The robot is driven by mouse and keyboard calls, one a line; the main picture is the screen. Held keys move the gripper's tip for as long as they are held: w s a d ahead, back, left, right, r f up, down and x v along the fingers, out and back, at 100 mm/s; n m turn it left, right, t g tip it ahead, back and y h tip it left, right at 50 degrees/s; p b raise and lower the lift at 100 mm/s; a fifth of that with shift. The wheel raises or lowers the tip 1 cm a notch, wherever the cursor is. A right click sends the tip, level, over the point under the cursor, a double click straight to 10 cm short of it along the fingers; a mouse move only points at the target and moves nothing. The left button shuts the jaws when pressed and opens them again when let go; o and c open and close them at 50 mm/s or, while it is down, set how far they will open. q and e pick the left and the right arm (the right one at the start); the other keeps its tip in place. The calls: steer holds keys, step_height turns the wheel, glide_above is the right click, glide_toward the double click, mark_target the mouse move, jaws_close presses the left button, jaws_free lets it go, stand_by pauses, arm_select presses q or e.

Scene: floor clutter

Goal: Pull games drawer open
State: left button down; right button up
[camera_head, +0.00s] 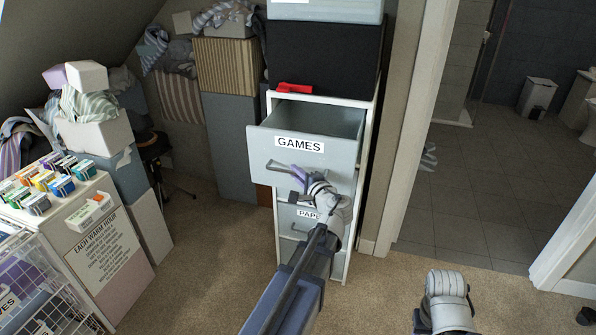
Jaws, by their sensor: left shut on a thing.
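The games drawer (260,148) is the top drawer of a narrow pale cabinet and carries a white GAMES label. It stands out from the cabinet, and I see into its open top; the inside that shows looks empty. My left gripper (297,176) is at the front of this drawer, just below the label, shut on the drawer handle (281,166). My left arm covers part of the PAPER drawer (304,213) beneath. My right arm shows only as a wrist part at the lower right; its gripper fingers are out of view.
A red object (295,88) lies at the back above the drawer. Stacked boxes (229,140) and clothes stand behind left. A white unit (95,240) with small coloured boxes and a wire basket are at left. Carpet is clear around the cabinet front; a doorway opens right.

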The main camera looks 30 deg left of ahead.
arm_select(q)
steer(key=c, duration=0.9)
jaws_free()
steer(key=shift+p+v, duration=0.55)
steer(key=shift+v, duration=3.35)
steer(key=shift+f, duration=0.1)
steer(key=s+d+f+n+g+h, duration=0.35)
steer(key=s+d+f+h, duration=0.25)
steer(key=d+f, duration=0.65)
steer(key=s+d+f+g+h, duration=0.25)
steer(key=s+d, duration=0.25)
steer(key=d, duration=0.3)
steer(key=s+d+f+g+h, duration=0.2)
steer(key=s+d+f+h, duration=0.2)
steer(key=s+d, duration=0.25)
steer(key=shift+n+g, duration=0.25)
steer(key=shift+g, duration=0.05)
steer(key=r+p, duration=0.6)
steer(key=d+r+p, duration=0.1)
steer(key=r+p, duration=1.1)
steer(key=shift+w+d+r, duration=0.1)
steer(key=shift+w+d, duration=0.15)
